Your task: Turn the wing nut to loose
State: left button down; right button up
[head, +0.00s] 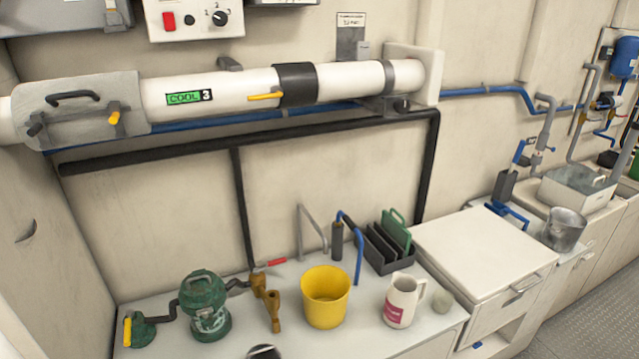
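A large white pipe (225,92) runs along the wall, with a "COOL 3" label. A grey cover plate (80,92) with a black handle (72,96) wraps its left part. A small yellow-tipped fitting (115,115) sticks out of the cover's lower right, and a dark knob (36,130) sits at its lower left. The yellow-tipped fitting may be the wing nut, but I cannot tell for certain. A yellow lever (265,96) lies roughly along the pipe beside a black band (297,84). Neither of my grippers is in view.
The counter below holds a green pump (205,305), a yellow bucket (325,297), a white mug (403,300), a dark rack (388,248) and a red-handled tool (270,263). A control box (195,18) hangs above the pipe. The white cabinet top (480,245) is clear.

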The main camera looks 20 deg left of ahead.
aim_at(205, 313)
jog(key=u, duration=1.25)
